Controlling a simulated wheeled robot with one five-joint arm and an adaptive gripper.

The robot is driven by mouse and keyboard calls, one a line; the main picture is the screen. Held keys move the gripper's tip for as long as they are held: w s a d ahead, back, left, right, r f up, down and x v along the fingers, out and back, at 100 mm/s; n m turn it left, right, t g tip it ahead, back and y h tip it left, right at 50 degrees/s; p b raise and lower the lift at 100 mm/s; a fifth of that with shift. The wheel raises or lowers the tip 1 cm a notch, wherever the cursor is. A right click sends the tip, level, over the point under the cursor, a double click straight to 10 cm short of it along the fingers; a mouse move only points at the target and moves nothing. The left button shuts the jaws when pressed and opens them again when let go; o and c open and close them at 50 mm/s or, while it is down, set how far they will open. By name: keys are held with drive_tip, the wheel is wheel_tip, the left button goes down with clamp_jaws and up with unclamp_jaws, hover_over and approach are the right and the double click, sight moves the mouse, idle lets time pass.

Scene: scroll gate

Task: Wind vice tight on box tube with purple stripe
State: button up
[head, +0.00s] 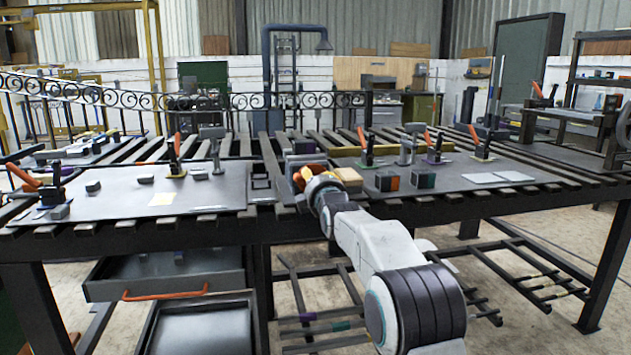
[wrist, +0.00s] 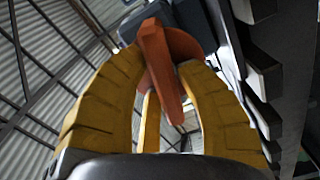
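The vice (head: 301,159) is a dark block on the bench at the end of my arm, mostly hidden behind my gripper. Its orange-red handle (wrist: 160,70) shows large in the wrist view, with a round orange-red part behind it. My gripper (head: 314,180) is at this handle. Its yellow fingers (wrist: 165,75) stand on either side of the handle, their tips close to it; I cannot tell whether they press on it. A tube with a purple stripe (head: 340,326) lies on the low rack under the bench. I cannot make out a tube in the vice jaws.
A wooden block (head: 348,177) sits right of my gripper. Several orange-handled clamps stand on the slatted bench, one (head: 366,150) just right of the vice. Two dark blocks (head: 387,181) with coloured faces lie near the front edge. An open drawer (head: 165,272) juts out below, left.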

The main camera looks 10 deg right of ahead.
clamp_jaws()
